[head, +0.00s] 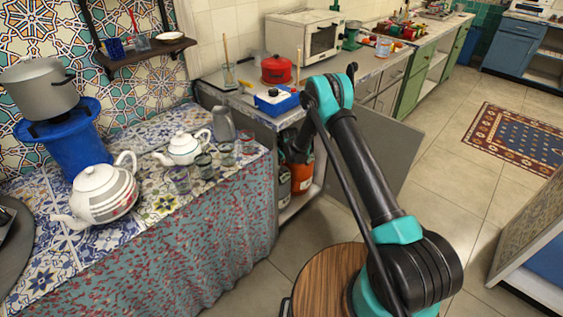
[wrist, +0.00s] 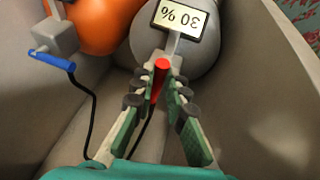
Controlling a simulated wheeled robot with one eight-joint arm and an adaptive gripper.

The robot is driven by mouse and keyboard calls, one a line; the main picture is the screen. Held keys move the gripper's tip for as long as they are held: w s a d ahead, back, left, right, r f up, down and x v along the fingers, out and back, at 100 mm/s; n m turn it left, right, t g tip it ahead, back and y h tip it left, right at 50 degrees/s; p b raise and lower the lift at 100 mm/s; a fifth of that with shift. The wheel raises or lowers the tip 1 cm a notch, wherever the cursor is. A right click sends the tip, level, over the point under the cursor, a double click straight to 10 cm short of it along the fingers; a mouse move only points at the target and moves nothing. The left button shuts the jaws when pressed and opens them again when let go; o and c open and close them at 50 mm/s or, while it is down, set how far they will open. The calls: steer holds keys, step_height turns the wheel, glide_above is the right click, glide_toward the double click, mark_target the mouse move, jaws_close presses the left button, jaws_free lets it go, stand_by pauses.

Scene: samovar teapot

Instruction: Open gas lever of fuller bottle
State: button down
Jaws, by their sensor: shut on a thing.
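In the wrist view my gripper (wrist: 160,82) is shut on a short red lever (wrist: 161,66). The lever is on the grey gas bottle (wrist: 192,58), below a sign reading "30 %", which appears upside down. An orange gas bottle (wrist: 108,22) stands to its left. A grey valve with a blue lever (wrist: 52,61) and a black hose are beside the orange bottle; my gripper is apart from them. In the head view the orange bottle (head: 301,172) and grey bottle (head: 284,191) show partly inside the open cabinet. My gripper is hidden there.
The cabinet's walls stand close on both sides of my gripper in the wrist view. The open cabinet door (head: 385,150) is behind my arm. The counter above holds a blue box (head: 276,102) and a red pot (head: 277,69).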

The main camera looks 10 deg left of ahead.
steer(key=c, duration=1.5)
jaws_free()
steer(key=shift+r, duration=0.1)
steer(key=shift+s+r, duration=0.1)
steer(key=shift+r, duration=0.1)
steer(key=s+d, duration=0.6)
steer(key=s, duration=0.4)
steer(key=shift+s+r, duration=0.25)
steer(key=shift+s, duration=0.1)
steer(key=shift+d, duration=0.15)
